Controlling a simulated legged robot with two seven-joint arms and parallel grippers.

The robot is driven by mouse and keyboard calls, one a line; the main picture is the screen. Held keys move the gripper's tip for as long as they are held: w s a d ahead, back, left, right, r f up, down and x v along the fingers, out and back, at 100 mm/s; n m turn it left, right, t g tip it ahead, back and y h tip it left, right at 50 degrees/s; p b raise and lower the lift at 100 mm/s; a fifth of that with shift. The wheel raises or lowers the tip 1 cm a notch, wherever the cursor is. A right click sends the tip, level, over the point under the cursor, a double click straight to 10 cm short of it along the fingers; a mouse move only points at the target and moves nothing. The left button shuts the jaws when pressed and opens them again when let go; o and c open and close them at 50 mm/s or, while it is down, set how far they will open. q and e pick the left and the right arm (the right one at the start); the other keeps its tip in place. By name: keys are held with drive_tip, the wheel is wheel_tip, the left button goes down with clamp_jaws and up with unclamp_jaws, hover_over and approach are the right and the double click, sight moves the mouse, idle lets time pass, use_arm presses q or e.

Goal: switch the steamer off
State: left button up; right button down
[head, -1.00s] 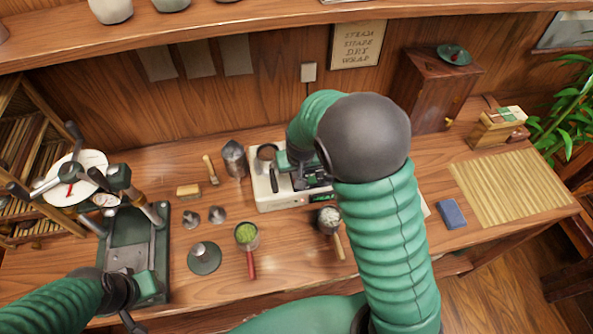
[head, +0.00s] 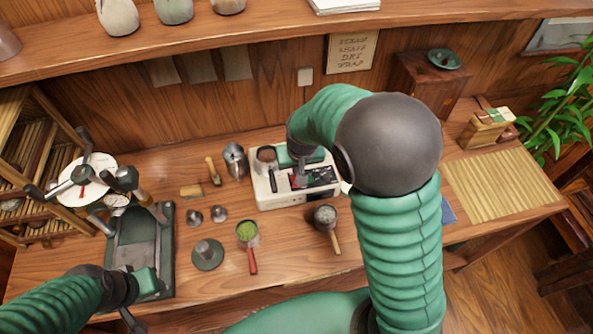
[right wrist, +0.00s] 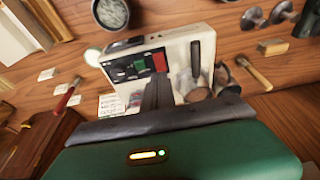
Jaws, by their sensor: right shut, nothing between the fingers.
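The steamer (head: 268,203) is a white box on the table, with a metal cup on its left part and a dark control panel on its right. In the right wrist view the steamer (right wrist: 203,42) shows a red switch part (right wrist: 159,62) and a green part (right wrist: 140,69) on its panel. My right gripper (head: 301,181) is shut and empty, pointing down over the panel. Its closed fingers (right wrist: 157,90) point toward the panel; I cannot tell whether they touch it. My left gripper (head: 150,284) is by the press base at the lower left; its fingers are unclear.
A green press (head: 128,235) stands at the left. A scoop of green powder (head: 247,232) and a strainer-like scoop (head: 326,217) lie in front of the steamer. A metal jug (head: 234,160) stands to its left. A bamboo mat (head: 500,185) lies at the right.

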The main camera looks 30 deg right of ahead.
drive_tip(key=v, duration=0.6)
drive_tip(key=shift+s, duration=0.3)
drive_tip(key=shift+a+f, duration=0.1)
drive_tip(key=shift+f, duration=0.05)
